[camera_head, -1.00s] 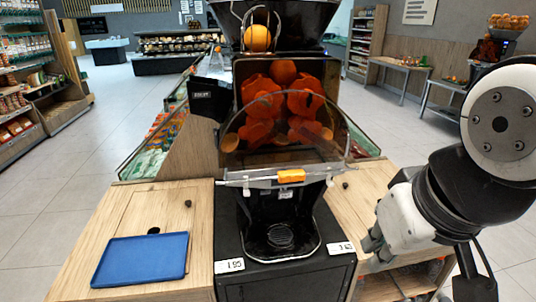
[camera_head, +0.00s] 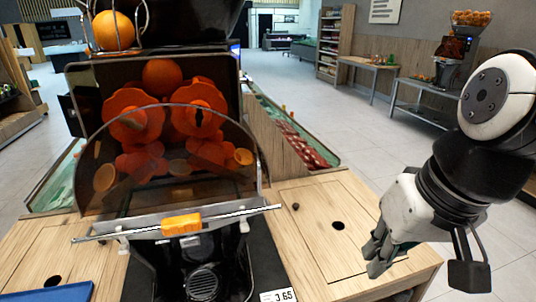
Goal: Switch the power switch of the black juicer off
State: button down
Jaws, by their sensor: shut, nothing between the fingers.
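The black juicer (camera_head: 75,85) stands on the counter at the left of the head view, with orange pressing drums behind a clear curved cover and an orange (camera_head: 113,31) in the wire feeder on top. An orange latch (camera_head: 181,225) sits on the cover's lower edge. I cannot make out the power switch. My gripper (camera_head: 372,262) is at the right, shut and empty, pointing down near the wooden counter's right edge. It is well apart from the juicer.
The wooden counter (camera_head: 318,225) right of the juicer is clear, with a dark hole and a small knob. A price tag (camera_head: 278,296) is at the front, and a blue tray (camera_head: 60,292) at lower left. Side tables and a shelf stand behind, with open floor between.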

jog(key=w+a+f+m+y+b, duration=0.1)
jog(key=w+f+b, duration=0.4)
jog(key=w, duration=0.5)
jog(key=w+a+f+m+y+b, duration=0.1)
jog(key=w+a+f+y+b, duration=0.2)
jog(key=w+f+y, duration=0.3)
jog(key=w+a+f+m+y+b, duration=0.1)
jog(key=w+a+f+y+b, duration=0.2)
jog(key=w, duration=1.1)
notch_tip(320, 180, down, 4)
jog(key=y+b, duration=0.1)
jog(key=b, duration=0.2)
jog(key=shift+b, duration=0.35)
jog(key=shift+a, duration=0.15)
jog(key=b+x, duration=0.2)
jog(key=x, duration=1.2)
jog(key=shift+w+r, duration=0.25)
